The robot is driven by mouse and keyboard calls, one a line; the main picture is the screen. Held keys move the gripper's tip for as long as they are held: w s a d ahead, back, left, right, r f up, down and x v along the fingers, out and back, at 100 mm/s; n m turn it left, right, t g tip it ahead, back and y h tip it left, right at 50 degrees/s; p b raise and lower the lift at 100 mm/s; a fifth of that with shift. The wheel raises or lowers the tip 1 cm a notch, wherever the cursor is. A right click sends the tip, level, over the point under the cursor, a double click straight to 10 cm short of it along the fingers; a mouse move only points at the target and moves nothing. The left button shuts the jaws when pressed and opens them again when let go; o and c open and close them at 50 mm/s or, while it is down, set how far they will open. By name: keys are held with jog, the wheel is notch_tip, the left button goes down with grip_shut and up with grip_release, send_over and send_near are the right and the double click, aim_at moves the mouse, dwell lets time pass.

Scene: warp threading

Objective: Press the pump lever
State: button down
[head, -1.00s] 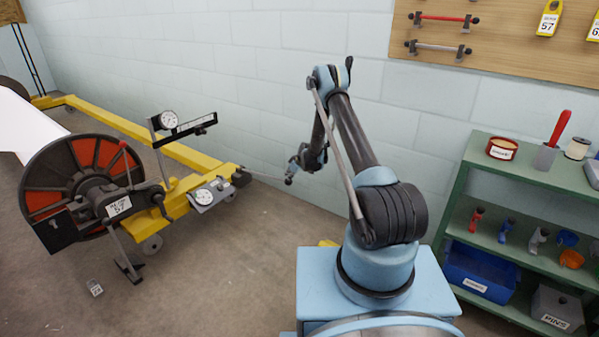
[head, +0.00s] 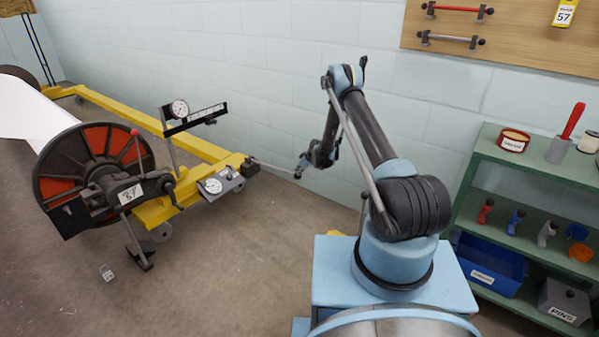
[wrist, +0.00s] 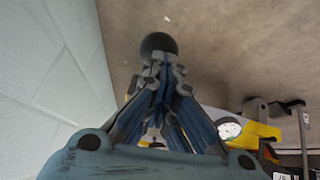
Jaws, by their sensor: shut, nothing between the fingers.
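The pump lever is a thin pale rod (head: 275,168) in the head view. It runs from the small dark pump unit (head: 224,183), with a round dial, at the near end of the yellow frame. My gripper (head: 300,174) is at the lever's free end. In the wrist view a dark ball knob (wrist: 158,43) stands just beyond the fingertips of my gripper (wrist: 160,64). The fingers are shut with nothing between them. The knob appears very close to the tips, but I cannot tell whether they touch. The rod is mostly hidden in the wrist view.
The yellow frame (head: 205,157) carries a large dark and orange beam flange (head: 95,160) at left. A pale block wall (head: 270,70) lies close behind the arm. A green shelf (head: 497,150) with tools and bins stands at right. Grey floor is open in front.

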jog(key=shift+a, duration=0.2)
jog(key=shift+r, duration=0.35)
jog(key=r, duration=0.3)
jog(key=shift+s+r, duration=0.1)
jog(key=shift+s, duration=0.15)
jog(key=s+d+f+v, duration=0.1)
jog(key=v, duration=0.8)
jog(key=shift+d+r, duration=0.2)
jog(key=shift+d, duration=0.3)
jog(key=shift+s+r, duration=0.1)
